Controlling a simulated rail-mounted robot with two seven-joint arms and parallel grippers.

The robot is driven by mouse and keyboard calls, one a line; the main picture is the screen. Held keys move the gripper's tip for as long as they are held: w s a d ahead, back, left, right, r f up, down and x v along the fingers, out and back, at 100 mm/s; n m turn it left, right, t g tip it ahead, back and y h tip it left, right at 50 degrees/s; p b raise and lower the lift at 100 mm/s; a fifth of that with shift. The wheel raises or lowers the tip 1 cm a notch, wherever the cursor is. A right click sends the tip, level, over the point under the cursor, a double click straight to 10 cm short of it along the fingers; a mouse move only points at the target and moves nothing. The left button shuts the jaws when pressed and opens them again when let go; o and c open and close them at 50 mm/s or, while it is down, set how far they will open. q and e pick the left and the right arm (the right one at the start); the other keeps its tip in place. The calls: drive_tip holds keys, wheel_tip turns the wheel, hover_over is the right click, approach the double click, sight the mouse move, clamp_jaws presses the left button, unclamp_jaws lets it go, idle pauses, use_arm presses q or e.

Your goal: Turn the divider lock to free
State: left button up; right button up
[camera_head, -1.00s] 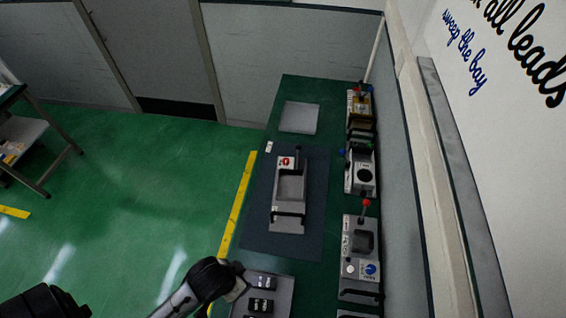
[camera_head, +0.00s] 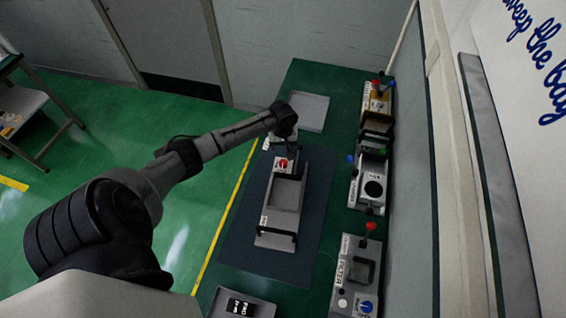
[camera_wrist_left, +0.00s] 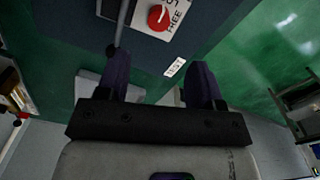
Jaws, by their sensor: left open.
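In the left wrist view the red knob (camera_wrist_left: 158,17), with a white pointer mark, sits on a white plate (camera_wrist_left: 182,12) lettered "FREE". My left gripper (camera_head: 280,143) is at the unit's far end, near the knob; its fingertips are hard to make out there. In the left wrist view my left gripper (camera_wrist_left: 160,78) has two dark fingers spread apart with nothing between them. The knob lies beyond the fingertips, apart from them. My right gripper is not in view.
Several other instrument units, such as one with a red-topped lever (camera_head: 369,227), stand along the right side of the green bench. A flat grey plate (camera_head: 310,110) lies at the far end. A small white label (camera_wrist_left: 174,67) lies on the bench near the fingers.

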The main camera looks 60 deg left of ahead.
sight(283, 163)
use_arm(q)
wheel_tip(283, 163, down, 11)
drive_tip(key=shift+w+r+b, duration=0.1)
drive_tip(key=shift+r+b, duration=0.05)
drive_tip(key=shift+b, duration=0.15)
drive_tip(key=shift+c, duration=0.3)
drive_tip(key=c, duration=0.9)
